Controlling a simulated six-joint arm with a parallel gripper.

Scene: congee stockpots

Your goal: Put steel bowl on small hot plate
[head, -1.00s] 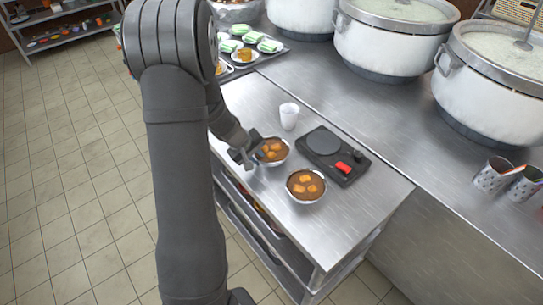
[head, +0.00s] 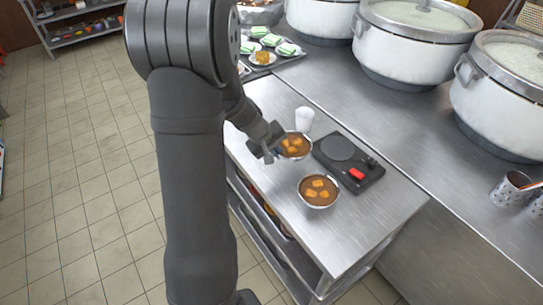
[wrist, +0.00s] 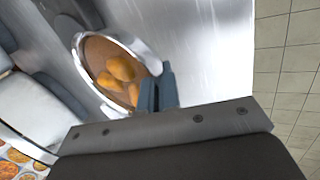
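A steel bowl (head: 294,146) of brown soup with orange chunks is at the left side of the steel table, beside the hot plate. My gripper (head: 274,146) is at its left rim. In the wrist view, the fingers (wrist: 158,94) are closed over the rim of this bowl (wrist: 112,72); the bowl looks slightly raised, but its underside is hidden. A second, similar bowl (head: 319,190) stands nearer the table's front. The small black hot plate (head: 349,163) has a round plate, a red switch and a dark knob. Its round plate (head: 338,148) is empty.
A white cup (head: 304,119) stands just behind the held bowl. Large stockpots (head: 412,45) line the counter behind. A tray with plates (head: 263,57) is at the back left, and perforated steel holders (head: 510,188) are at the right. The table's front right is clear.

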